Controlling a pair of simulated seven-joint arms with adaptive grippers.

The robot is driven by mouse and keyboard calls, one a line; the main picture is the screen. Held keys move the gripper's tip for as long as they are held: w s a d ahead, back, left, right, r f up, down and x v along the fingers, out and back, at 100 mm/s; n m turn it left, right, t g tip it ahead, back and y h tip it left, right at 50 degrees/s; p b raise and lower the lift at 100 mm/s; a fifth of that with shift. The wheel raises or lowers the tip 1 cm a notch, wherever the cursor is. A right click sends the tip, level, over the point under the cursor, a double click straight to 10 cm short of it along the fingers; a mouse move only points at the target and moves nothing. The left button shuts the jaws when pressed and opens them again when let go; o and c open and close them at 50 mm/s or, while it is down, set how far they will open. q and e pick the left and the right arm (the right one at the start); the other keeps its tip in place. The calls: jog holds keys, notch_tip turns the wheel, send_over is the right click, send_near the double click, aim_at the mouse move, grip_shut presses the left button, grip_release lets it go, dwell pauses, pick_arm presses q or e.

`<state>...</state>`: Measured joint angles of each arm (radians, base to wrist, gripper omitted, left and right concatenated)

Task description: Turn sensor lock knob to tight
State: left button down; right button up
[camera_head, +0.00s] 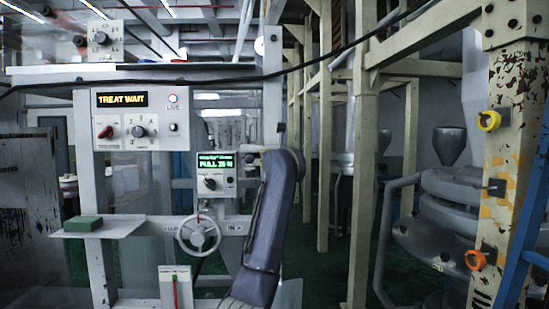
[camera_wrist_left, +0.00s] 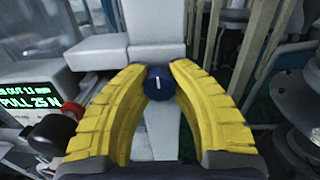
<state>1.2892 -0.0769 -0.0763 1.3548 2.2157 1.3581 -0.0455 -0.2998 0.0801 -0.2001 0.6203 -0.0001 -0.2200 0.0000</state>
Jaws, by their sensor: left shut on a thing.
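The sensor lock knob (camera_wrist_left: 158,84) is a small dark blue round knob with a white pointer line, seen between the fingers in the left wrist view. The line points roughly up in that picture. It sits at a pale grey bracket (camera_wrist_left: 150,55). My left gripper (camera_wrist_left: 158,92) has yellow ribbed fingers closed on the knob's two sides. In the head view my left arm hides the fingers and the knob. I cannot read any tight marking. My right gripper is in neither view.
A display (camera_head: 214,161) reading PULL 25 N stands left of my arm, above a grey handwheel (camera_head: 199,236). A TREAT WAIT panel (camera_head: 140,120) is further left. A green block (camera_head: 84,223) lies on a shelf. A black knob with red (camera_wrist_left: 58,130) is close to the left finger.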

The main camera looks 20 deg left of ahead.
pick_arm(q)
jog(key=m, duration=0.4)
jog(key=shift+s+r+m, duration=0.1)
jog(key=shift+r+m, duration=0.15)
jog(key=shift+m, duration=0.05)
jog(key=m, duration=0.4)
jog(key=shift+r+m, duration=0.1)
jog(key=shift+m, duration=0.3)
jog(key=shift+t+h, duration=0.3)
jog(key=c, duration=1.2)
grip_release()
jog(key=shift+d+m, duration=0.15)
jog(key=shift+m, duration=0.15)
jog(key=shift+o, duration=0.9)
jog(key=shift+f, duration=0.2)
jog(key=v, duration=1.2)
